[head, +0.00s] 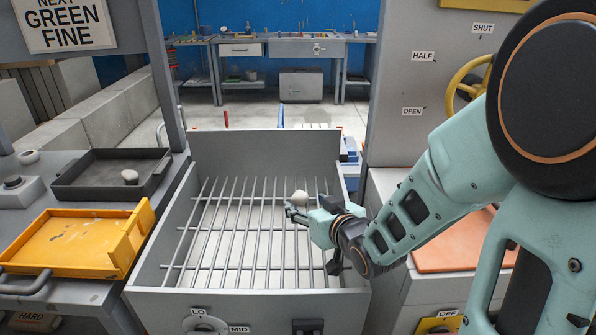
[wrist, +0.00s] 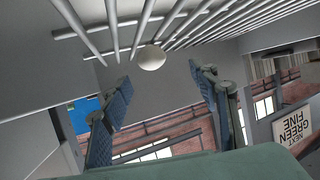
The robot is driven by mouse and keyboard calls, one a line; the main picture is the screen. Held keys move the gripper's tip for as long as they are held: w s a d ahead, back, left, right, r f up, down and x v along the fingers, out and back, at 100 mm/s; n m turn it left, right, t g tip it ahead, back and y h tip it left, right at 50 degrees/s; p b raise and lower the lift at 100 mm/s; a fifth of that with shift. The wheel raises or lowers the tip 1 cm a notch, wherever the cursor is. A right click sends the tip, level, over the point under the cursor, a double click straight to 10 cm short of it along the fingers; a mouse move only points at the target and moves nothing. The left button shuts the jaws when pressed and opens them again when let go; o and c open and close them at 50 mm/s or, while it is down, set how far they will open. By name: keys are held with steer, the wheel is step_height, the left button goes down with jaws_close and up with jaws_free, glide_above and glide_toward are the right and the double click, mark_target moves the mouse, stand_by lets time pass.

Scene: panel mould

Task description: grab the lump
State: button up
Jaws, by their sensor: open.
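A pale, rounded lump (head: 300,197) shows at the bars of the grate (head: 226,230) inside the grey box, right at the tip of my gripper (head: 296,210). In the wrist view the lump (wrist: 151,57) lies just beyond the gap between my two fingertips (wrist: 165,80), against the bars, a little nearer the left finger. My gripper is open, with nothing between its fingers. In the head view the fingers partly hide the lump's lower side, so contact cannot be told there.
The box's grey walls (head: 262,147) surround the grate. A panel with a yellow handwheel (head: 468,82) stands right.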

mark_target(301, 194)
steer(key=shift+w+f+p, duration=0.15)
steer(key=shift+w+p, duration=0.15)
steer(key=shift+p, duration=0.85)
steer(key=shift+b+x, duration=0.45)
steer(key=shift+x, duration=0.65)
steer(key=shift+w+d+x, duration=0.1)
steer(key=shift+d+x, duration=0.05)
steer(key=shift+x, duration=0.85)
steer(key=shift+w+d+x, duration=0.1)
steer(key=shift+d+x, duration=0.05)
steer(key=shift+x, duration=0.85)
steer(key=shift+w+d+x, duration=0.1)
steer(key=shift+d+x, duration=0.05)
steer(key=shift+x, duration=0.8)
steer(key=c, duration=1.2)
steer(key=shift+r, duration=0.2)
steer(key=shift+c, duration=0.5)
steer(key=shift+r, duration=0.1)
